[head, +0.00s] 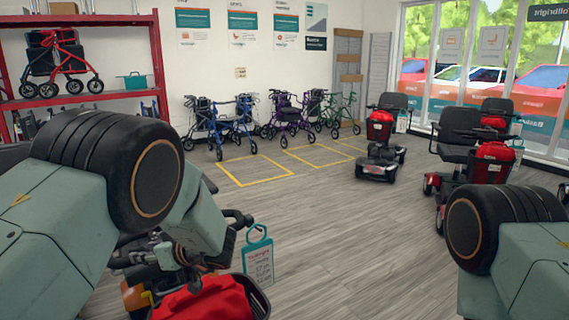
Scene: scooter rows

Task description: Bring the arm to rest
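My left arm comes in from the left and bends down over a near scooter. Its dark gripper (192,268) is at the bottom, left of centre, among the scooter's handlebar (237,219) parts. It is just above a red bag or cover (212,302) in the black front basket (258,298). The fingers blend with the dark handlebar parts, so I cannot tell whether they are open, shut or touching anything. My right arm shows only as a link and black joint at the lower right; its gripper is out of view.
A teal-and-white tag (258,262) stands right of the basket. Red scooters (380,140) are at the right. Several rollators (230,125) stand at the back by yellow floor outlines (255,183). A red shelf (110,100) is at the left. The middle floor is clear.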

